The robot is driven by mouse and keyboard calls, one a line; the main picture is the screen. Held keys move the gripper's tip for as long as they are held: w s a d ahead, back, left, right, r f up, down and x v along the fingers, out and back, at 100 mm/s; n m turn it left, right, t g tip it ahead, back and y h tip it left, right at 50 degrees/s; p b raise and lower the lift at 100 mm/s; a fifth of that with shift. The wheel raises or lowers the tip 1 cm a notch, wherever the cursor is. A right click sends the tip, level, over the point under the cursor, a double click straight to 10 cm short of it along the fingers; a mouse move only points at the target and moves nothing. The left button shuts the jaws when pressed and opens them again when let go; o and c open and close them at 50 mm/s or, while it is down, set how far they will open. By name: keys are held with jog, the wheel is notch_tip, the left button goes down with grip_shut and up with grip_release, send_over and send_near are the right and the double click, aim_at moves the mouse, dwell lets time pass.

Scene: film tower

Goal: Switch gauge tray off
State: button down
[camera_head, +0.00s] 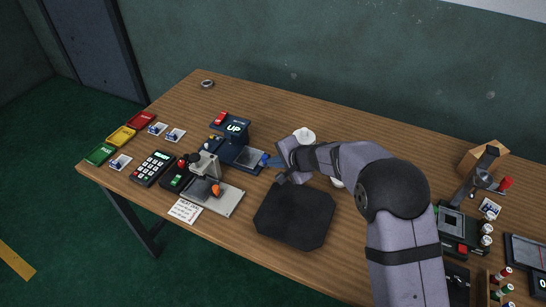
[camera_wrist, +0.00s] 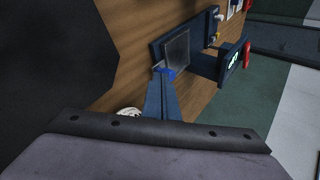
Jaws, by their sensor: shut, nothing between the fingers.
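A dark blue device with a lit "UP" display (camera_head: 234,128) and a flat grey plate (camera_head: 242,155) stands left of centre on the table; I take it as the gauge tray. In the wrist view its plate (camera_wrist: 178,48) and lit display (camera_wrist: 233,62) show, with a red part (camera_wrist: 247,53) beyond the display. My gripper (camera_head: 270,160) is shut and empty at the device's right end.
A black mat (camera_head: 294,214) lies right of the device, in front of my arm. A grey machine with an orange knob (camera_head: 216,190) and a keypad (camera_head: 153,168) stand to the left. The back of the table is mostly clear.

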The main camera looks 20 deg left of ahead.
jog(key=shift+w+a, duration=0.1)
jog(key=shift+a, duration=0.15)
jog(key=p, duration=0.5)
send_over(251, 164)
jog(key=d, duration=0.1)
jog(key=shift+w+d+r, duration=0.15)
jog(key=shift+w+r, duration=0.05)
jog(key=shift+a+f, duration=0.15)
jog(key=shift+a, duration=0.55)
jog(key=shift+s+f, duration=0.1)
